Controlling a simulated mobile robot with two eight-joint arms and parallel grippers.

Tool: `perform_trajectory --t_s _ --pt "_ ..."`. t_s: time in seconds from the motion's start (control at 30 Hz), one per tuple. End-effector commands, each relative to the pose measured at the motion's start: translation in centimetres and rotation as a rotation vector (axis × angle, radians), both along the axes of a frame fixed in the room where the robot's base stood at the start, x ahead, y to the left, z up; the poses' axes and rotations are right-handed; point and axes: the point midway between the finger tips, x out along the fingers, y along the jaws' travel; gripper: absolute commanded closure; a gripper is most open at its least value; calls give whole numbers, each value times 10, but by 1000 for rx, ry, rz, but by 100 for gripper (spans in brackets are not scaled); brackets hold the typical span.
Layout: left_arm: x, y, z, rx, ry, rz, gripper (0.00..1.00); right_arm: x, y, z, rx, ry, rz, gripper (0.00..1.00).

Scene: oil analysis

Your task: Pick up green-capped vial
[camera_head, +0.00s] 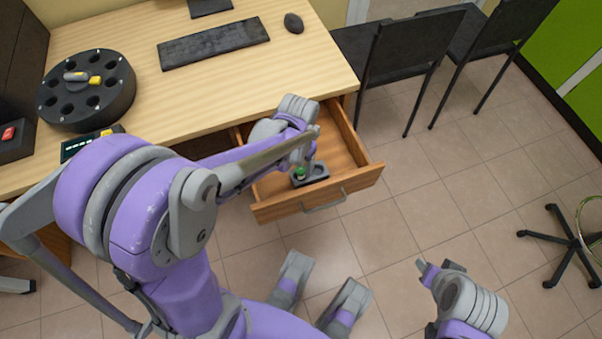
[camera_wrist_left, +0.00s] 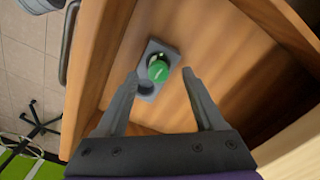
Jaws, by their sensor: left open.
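The green-capped vial (camera_head: 300,172) stands in a small grey holder (camera_head: 317,176) inside the open wooden drawer (camera_head: 345,181). In the left wrist view, the vial's green cap (camera_wrist_left: 158,71) sits in one slot of the holder (camera_wrist_left: 171,57), and an empty slot lies beside it. My left gripper (camera_wrist_left: 160,76) is open above the drawer, its two fingers on either side of the cap and apart from it. In the head view, my left gripper (camera_head: 306,160) partly hides the vial and holder. My right arm shows at the bottom right, but its jaws are unclear.
The desk (camera_head: 290,75) carries a black keyboard (camera_head: 214,43), a mouse (camera_head: 293,23) and a round black device (camera_head: 87,90) with holes. Black chairs (camera_head: 408,45) stand right of the desk. The tiled floor in front is mostly clear.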

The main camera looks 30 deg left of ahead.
Motion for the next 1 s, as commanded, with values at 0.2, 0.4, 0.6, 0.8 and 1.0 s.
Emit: perform_trajectory --t_s 0.2,0.4,0.6,0.8,1.0 --pt "2 -3 -35 0 0 -1 30 1 0 -15 0 5 0 50" --pt "2 -3 -42 0 0 0 30 1 0 -16 0 6 0 50" --pt "2 -3 -41 0 0 0 41 1 0 -16 0 5 0 50" --pt "2 -3 -41 0 0 0 77 1 0 -16 0 5 0 50" --pt "2 -3 -41 0 0 0 100 1 0 -16 0 6 0 50"
